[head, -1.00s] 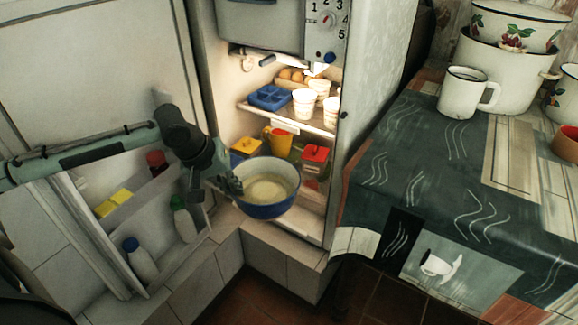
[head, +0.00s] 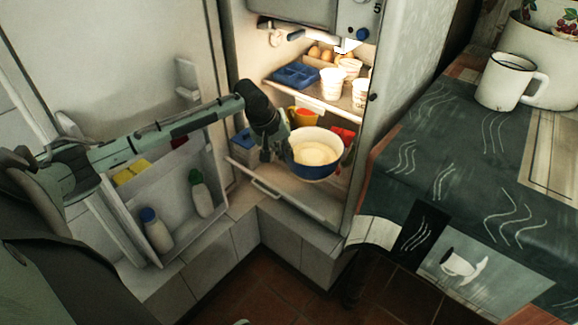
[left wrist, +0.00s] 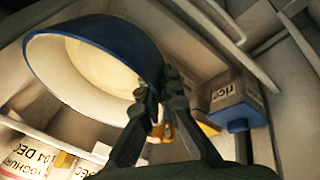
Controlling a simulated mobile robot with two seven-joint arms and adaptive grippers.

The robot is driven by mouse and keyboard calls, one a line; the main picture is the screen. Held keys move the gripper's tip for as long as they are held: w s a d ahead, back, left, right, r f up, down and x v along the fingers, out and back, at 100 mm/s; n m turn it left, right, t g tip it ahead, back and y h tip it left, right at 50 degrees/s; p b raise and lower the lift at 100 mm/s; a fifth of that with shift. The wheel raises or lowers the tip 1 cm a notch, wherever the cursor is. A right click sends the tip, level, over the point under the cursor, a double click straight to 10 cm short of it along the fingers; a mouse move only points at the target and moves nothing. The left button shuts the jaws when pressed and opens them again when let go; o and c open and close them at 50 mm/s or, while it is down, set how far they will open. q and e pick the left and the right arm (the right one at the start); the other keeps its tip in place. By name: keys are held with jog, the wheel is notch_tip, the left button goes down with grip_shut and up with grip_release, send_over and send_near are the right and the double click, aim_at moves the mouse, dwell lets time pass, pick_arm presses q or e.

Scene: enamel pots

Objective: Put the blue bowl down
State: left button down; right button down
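The blue bowl (head: 312,173), blue outside and cream inside, is held in the open fridge's lower part, over the lower shelf (head: 270,183). It looks roughly level in the head view. My left gripper (head: 284,156) is at its left side. In the left wrist view the fingers (left wrist: 158,98) are closed at the rim of the bowl (left wrist: 120,40). I cannot tell whether the bowl's underside touches anything. My right gripper is not in view.
A blue box (head: 241,141), an orange-yellow cup (head: 303,116) and a red container (head: 346,134) are around the bowl. Above is a shelf with a blue tray (head: 295,76) and white cups (head: 333,82). The open fridge door (head: 130,50) is left, the table (head: 450,170) right.

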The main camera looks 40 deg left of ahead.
pick_arm(q)
jog(key=shift+w+d+f, duration=0.15)
jog(key=shift+w, duration=0.45)
jog(key=shift+f, duration=0.25)
notch_tip(320, 180, down, 3)
jog(key=shift+f+b, duration=0.1)
jog(key=shift+b, duration=0.2)
jog(key=shift+f, duration=0.15)
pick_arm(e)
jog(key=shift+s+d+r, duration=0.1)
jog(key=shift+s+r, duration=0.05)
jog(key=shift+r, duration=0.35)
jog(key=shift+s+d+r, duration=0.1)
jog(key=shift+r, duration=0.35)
pick_arm(q)
jog(key=shift+f, duration=0.1)
jog(key=c, duration=2)
grip_release()
jog(key=shift+s+f, duration=0.15)
jog(key=shift+o, duration=1.4)
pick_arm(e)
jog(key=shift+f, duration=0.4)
